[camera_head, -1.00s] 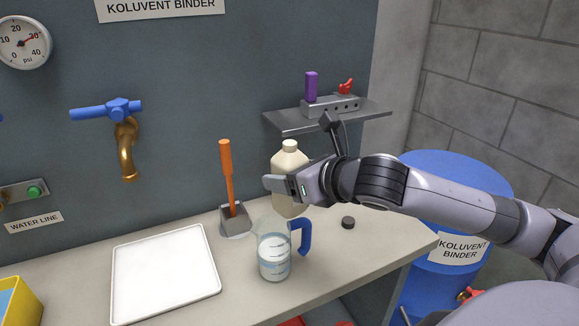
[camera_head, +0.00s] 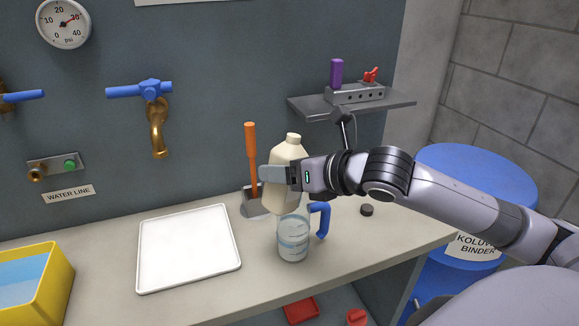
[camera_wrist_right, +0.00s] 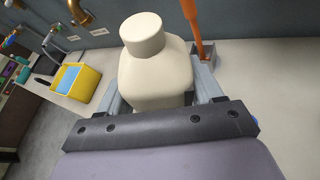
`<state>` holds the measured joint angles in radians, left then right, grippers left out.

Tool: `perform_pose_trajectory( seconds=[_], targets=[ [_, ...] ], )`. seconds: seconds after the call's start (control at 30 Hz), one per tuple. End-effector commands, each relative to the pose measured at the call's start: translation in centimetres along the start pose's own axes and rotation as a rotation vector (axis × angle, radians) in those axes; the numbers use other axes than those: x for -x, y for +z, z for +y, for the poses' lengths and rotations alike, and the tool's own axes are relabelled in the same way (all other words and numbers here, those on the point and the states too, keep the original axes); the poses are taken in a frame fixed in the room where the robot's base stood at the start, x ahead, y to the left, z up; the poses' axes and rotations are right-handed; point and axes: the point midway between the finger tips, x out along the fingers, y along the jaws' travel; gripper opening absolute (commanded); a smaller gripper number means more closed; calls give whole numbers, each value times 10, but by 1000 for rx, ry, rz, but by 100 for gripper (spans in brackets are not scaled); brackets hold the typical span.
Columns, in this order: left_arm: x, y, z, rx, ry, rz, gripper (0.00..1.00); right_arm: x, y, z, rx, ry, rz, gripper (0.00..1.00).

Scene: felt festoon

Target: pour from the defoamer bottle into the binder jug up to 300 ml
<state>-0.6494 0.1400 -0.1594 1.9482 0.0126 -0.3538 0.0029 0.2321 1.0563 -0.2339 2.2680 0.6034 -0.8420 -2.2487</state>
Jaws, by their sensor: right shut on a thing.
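The cream defoamer bottle (camera_head: 284,192) is held nearly upright in my right gripper (camera_head: 276,175), which is shut on its body. In the right wrist view the bottle (camera_wrist_right: 155,75) stands between the gripper's fingers, its neck at the top. The clear binder jug (camera_head: 293,242) with a blue handle stands on the bench. In the head view the bottle's lower end overlaps the jug's rim; I cannot tell whether they touch. The jug has markings and pale contents, but the level is too small to read. My left gripper is not in view.
An orange-handled tool (camera_head: 252,150) stands in a grey holder behind the bottle. A white tray (camera_head: 189,250) lies left of the jug. A small black cap (camera_head: 366,210) lies to its right. A grey shelf (camera_head: 300,105) juts out above, and a blue drum (camera_head: 480,180) stands beyond the bench.

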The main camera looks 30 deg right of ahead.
Motion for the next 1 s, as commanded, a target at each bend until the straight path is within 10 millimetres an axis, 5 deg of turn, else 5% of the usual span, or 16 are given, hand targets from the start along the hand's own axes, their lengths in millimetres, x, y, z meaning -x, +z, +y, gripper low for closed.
perform_pose_trajectory(
  seconds=[1.0],
  targets=[
    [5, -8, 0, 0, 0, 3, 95, -2, -4, 18, -274, 114, -3, 26]
  ],
)
